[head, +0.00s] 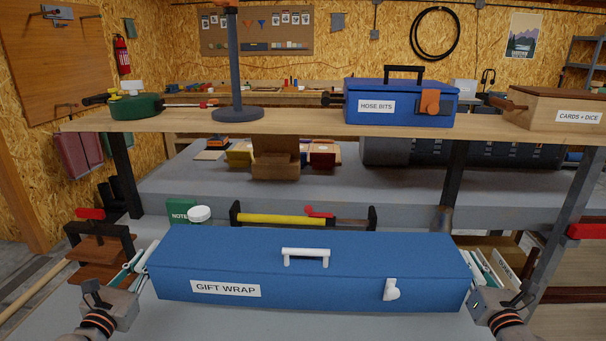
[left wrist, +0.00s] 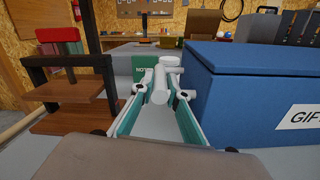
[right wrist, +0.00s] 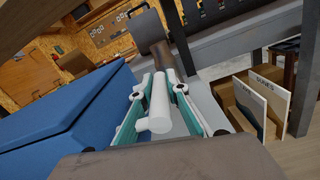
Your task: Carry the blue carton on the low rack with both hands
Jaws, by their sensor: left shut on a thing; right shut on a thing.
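The blue carton (head: 320,258) is a long lidded box labelled GIFT WRAP, with a white top handle and a white latch. It lies level across the front of the head view. My left gripper (head: 141,266) is shut on the white handle at its left end; the carton also shows in the left wrist view (left wrist: 245,95). My right gripper (head: 482,268) is shut on the white handle at its right end, as the right wrist view (right wrist: 160,100) shows. The carton's underside is hidden, so I cannot tell whether it touches the grey surface below.
Behind the carton are a black-ended tool with a yellow bar (head: 272,219), a white-lidded jar (head: 199,215) and a green NOTES box (head: 181,213). A wooden shelf (head: 300,128) above bears a blue HOSE BITS box (head: 395,103). A brown tiered stand (head: 98,250) is at left.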

